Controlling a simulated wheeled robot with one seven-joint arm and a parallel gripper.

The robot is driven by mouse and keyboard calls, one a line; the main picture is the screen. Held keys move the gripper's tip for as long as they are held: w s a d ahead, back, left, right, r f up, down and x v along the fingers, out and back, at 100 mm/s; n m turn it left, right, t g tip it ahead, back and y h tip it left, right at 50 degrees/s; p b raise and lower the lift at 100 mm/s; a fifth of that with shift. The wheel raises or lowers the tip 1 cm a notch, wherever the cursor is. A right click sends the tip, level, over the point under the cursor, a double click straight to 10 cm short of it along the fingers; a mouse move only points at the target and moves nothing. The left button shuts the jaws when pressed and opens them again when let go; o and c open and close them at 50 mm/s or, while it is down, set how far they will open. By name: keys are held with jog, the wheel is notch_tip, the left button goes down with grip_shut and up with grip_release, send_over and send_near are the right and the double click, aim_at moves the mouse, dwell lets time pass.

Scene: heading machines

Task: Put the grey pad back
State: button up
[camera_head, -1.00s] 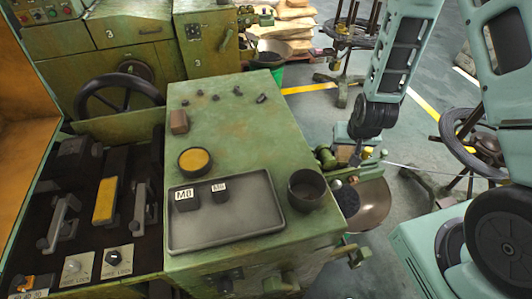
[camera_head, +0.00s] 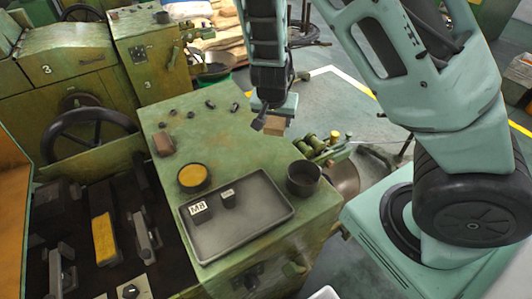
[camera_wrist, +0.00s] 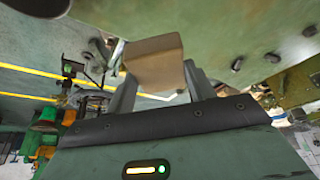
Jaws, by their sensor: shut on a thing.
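My gripper (camera_head: 268,119) is shut on a small block-like pad (camera_head: 274,127) and holds it by the far right edge of the green machine top (camera_head: 230,150). In the wrist view the pad (camera_wrist: 153,60) sits between the two grey fingers of my gripper (camera_wrist: 160,85). It looks tan to grey-brown there. Whether it touches the machine top cannot be told. A similar reddish-brown block (camera_head: 163,143) lies on the left of the machine top.
On the machine top are a yellow-topped round tin (camera_head: 193,178), a grey tray (camera_head: 262,222) with two small dark blocks, a dark cup (camera_head: 303,178) and several small knobs. Brass-coloured fittings (camera_head: 318,146) stand at the right edge. The top's middle is clear.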

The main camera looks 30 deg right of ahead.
jog(key=shift+a, duration=0.2)
notch_tip(320, 180, down, 10)
jog(key=shift+w+r+b, duration=0.1)
jog(key=shift+r+b, duration=0.05)
jog(key=shift+b, duration=0.85)
jog(key=o, duration=0.9)
